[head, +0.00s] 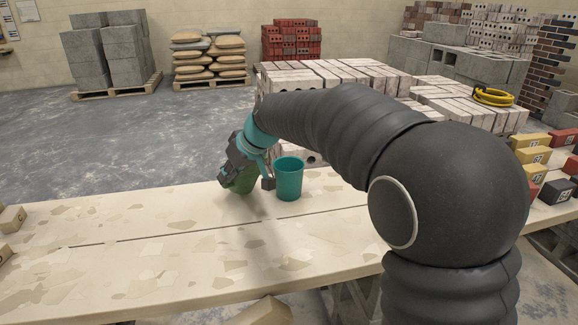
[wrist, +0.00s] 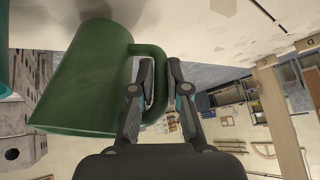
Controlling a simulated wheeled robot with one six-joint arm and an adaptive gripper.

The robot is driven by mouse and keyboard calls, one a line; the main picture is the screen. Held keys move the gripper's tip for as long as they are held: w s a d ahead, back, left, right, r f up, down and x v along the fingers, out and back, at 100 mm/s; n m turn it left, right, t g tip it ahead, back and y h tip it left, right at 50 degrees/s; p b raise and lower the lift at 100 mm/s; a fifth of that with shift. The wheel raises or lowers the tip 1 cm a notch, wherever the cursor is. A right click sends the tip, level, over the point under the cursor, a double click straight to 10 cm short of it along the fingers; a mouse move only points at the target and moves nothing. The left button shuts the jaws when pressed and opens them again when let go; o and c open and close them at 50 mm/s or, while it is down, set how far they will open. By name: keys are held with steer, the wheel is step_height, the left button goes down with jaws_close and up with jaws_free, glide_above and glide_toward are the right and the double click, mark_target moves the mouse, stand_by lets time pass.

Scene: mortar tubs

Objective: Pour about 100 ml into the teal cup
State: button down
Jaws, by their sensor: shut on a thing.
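The teal cup (head: 288,182) stands upright on the pale bench in the head view. A teal sliver of it (wrist: 4,80) shows at the left edge of the wrist view. A green jug (head: 242,184) is just left of the cup, partly hidden by my gripper (head: 246,178). In the wrist view, the jug (wrist: 85,75) fills the upper left and my gripper (wrist: 160,82) is shut on its handle. The jug looks somewhat tilted. Its contents, and whether it touches the bench, cannot be told. The inside of the cup is hidden.
The bench (head: 130,240) is clear to the left of the jug, with small boxes (head: 12,218) at its left end. Pale brick stacks (head: 330,78) stand behind. Coloured blocks (head: 535,155) lie at the right. My arm covers the right half of the bench.

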steer(key=d+r+m+y+b, duration=0.1)
steer(key=d+r+y+b, duration=0.3)
steer(key=b, duration=0.4)
steer(key=shift+r+t+y, duration=0.3)
steer(key=shift+r+y, duration=0.25)
steer(key=shift+y, duration=0.65)
steer(key=shift+d+y+b, duration=0.1)
steer(key=shift+y+b, duration=0.4)
steer(key=shift+b, duration=0.25)
steer(key=shift+r, duration=0.15)
steer(key=shift+w+d+r+m+y+b, duration=0.1)
steer(key=shift+d+r+m+y+b, duration=0.2)
steer(key=shift+r+y+b, duration=0.25)
steer(key=shift+w+y, duration=0.25)
steer(key=shift+w, duration=0.25)
steer(key=shift+w+d+r+t+y+b, duration=0.1)
steer(key=shift+d+r+t+y+b, duration=0.25)
steer(key=shift+y, duration=0.35)
stand_by(0.4)
